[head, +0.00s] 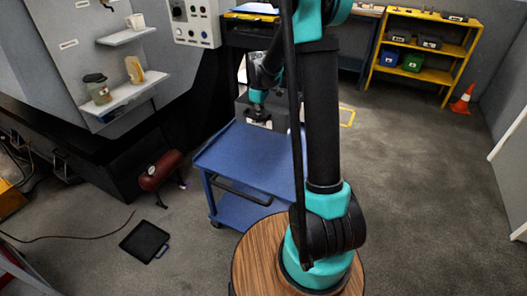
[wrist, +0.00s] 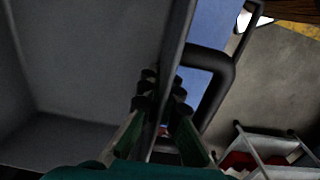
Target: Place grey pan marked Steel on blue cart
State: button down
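The grey pan (wrist: 85,60) fills the left of the wrist view, seen close up into its inside; no Steel marking shows. My gripper (wrist: 163,90) has its fingers on either side of the pan's wall and is shut on it. In the head view my gripper (head: 258,115) is at the far edge of the blue cart (head: 245,155), with grey surfaces beside it partly hidden by my arm. The cart's top looks bare where it shows. Blue surface also shows past the pan in the wrist view (wrist: 205,30). I cannot tell whether the pan touches the cart.
A dark bent bar (wrist: 215,85) is close to the pan's right side. A black tray (head: 145,241) and a red tank (head: 162,170) are on the floor left of the cart. A yellow shelf (head: 422,50) and an orange cone (head: 462,100) stand back right. The right floor is clear.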

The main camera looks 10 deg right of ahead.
notch_tip(320, 180, down, 18)
dwell(0.6)
jog(key=c, duration=1.7)
grip_release()
jog(key=shift+f, duration=0.1)
notch_tip(320, 180, up, 12)
jog(key=s+d+r+m+t, duration=0.1)
jog(key=s+d+r+m, duration=0.15)
jog(key=s+r, duration=0.35)
jog(key=s+m+t, duration=0.1)
jog(key=s+m, duration=0.1)
jog(key=s, duration=0.6)
jog(key=s+d+m+t, duration=0.1)
jog(key=s+m, duration=0.2)
jog(key=s, duration=0.5)
jog(key=s+d+m+t, duration=0.1)
jog(key=s+m, duration=0.2)
jog(key=s, duration=0.4)
jog(key=shift+s+d+r, duration=0.15)
jog(key=shift+s+d, duration=0.1)
jog(key=shift+s, duration=0.15)
